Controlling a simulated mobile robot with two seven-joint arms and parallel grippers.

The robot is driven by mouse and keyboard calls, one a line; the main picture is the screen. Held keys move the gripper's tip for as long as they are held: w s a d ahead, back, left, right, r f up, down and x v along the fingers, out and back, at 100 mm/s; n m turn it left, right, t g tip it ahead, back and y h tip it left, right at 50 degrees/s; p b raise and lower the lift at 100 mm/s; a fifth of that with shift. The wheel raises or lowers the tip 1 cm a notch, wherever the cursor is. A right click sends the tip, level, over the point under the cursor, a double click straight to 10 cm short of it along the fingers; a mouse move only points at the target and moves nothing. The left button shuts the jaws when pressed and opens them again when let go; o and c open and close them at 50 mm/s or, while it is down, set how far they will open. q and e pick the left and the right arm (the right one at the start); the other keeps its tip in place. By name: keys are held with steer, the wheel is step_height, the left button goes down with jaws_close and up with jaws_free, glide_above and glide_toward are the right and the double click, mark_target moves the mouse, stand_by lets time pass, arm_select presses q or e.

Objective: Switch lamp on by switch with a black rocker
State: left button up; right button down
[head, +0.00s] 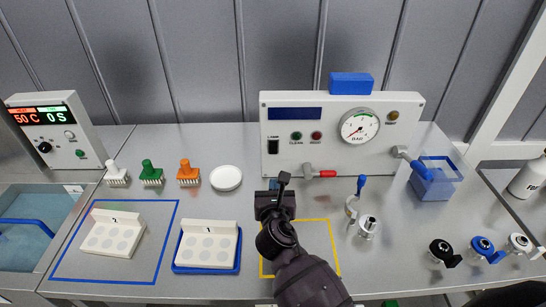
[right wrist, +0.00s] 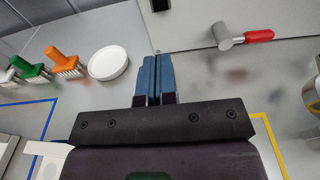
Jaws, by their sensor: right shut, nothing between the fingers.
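The black rocker switch (head: 272,146) sits upright on the left part of the white control panel (head: 345,160), under the label LAMP. Its lower end shows at the top edge of the right wrist view (right wrist: 160,4). My right gripper (head: 274,186) is in front of the panel, below the rocker and apart from it. In the right wrist view its blue fingers (right wrist: 154,78) are together with nothing between them, pointing toward the rocker. I cannot tell whether the lamp is lit. My left gripper is not in view.
A red-handled valve (head: 320,173) sticks out of the panel right of my gripper. A white round dish (head: 226,178) and several coloured brushes stand left. A blue-rimmed tray (head: 236,264) and a yellow outline lie in front. A blue container (head: 436,180) stands right.

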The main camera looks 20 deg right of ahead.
mark_target(273, 152)
steer(key=b+x, duration=0.1)
steer(key=x, duration=1.3)
steer(key=shift+f, duration=0.1)
